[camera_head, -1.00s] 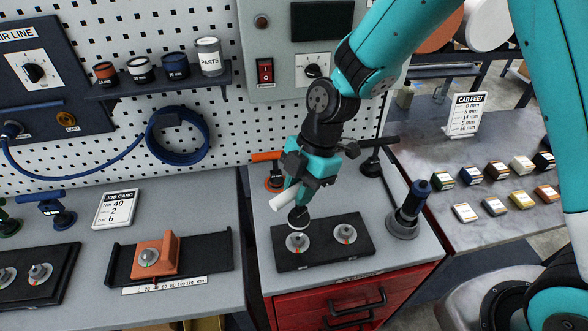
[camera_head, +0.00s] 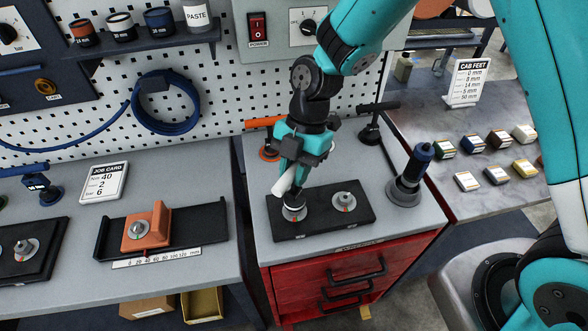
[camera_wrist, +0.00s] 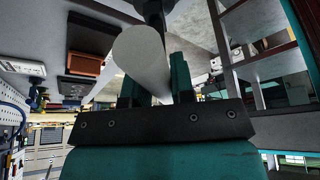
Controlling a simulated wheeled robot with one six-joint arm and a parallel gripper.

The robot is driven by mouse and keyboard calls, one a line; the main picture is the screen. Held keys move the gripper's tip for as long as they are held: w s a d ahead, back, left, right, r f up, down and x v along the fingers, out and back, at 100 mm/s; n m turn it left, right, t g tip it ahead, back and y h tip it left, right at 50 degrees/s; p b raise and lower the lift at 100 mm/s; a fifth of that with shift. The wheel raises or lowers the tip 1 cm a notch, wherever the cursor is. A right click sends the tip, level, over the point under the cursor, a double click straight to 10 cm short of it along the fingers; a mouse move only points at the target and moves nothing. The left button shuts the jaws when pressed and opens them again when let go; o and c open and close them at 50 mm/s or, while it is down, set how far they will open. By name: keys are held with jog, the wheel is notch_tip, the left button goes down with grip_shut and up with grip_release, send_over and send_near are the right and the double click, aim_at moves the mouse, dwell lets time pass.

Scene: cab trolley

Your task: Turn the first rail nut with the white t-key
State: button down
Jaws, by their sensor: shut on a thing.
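My gripper (camera_head: 291,164) is shut on the white t-key (camera_head: 283,187) by its white crossbar. In the wrist view the white bar (camera_wrist: 143,52) lies between my two teal fingers. The key's dark shaft points down, and its lower end meets the left nut (camera_head: 294,214) on the black rail plate (camera_head: 318,226). The key appears seated on this nut, but the contact is partly hidden. The right nut (camera_head: 344,202), grey with a red-orange mark, stands free on the same plate.
An orange-handled key (camera_head: 264,123) and a black-handled key (camera_head: 374,122) stand behind. A blue-handled tool (camera_head: 411,172) in a grey base is at the right. An orange block (camera_head: 146,229) sits on a black track at the left. The job card (camera_head: 103,182) lies behind it.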

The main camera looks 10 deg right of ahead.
jog(key=shift+n+h, duration=0.3)
jog(key=shift+n, duration=0.6)
jog(key=n, duration=0.1)
jog(key=n+g+b, duration=0.1)
jog(key=shift+f+n+h+b, duration=0.2)
jog(key=shift+n+h+b, duration=0.1)
jog(key=shift+h, duration=0.1)
jog(key=n+h+b, duration=0.1)
jog(key=n, duration=0.1)
jog(key=shift+r+n, duration=0.15)
jog(key=shift+n, duration=0.25)
jog(key=shift+f+n+h+b, duration=0.2)
jog(key=shift+n+h+b, duration=0.3)
jog(key=shift+n+b, duration=0.5)
jog(key=shift+r+n+h+b, duration=0.1)
jog(key=shift+n+h+b, duration=0.3)
jog(key=shift+n, duration=0.8)
jog(key=shift+r+n, duration=0.15)
jog(key=shift+n, duration=0.15)
jog(key=shift+f+b, duration=0.8)
jog(key=shift+f, duration=0.65)
jog(key=shift+r, duration=0.1)
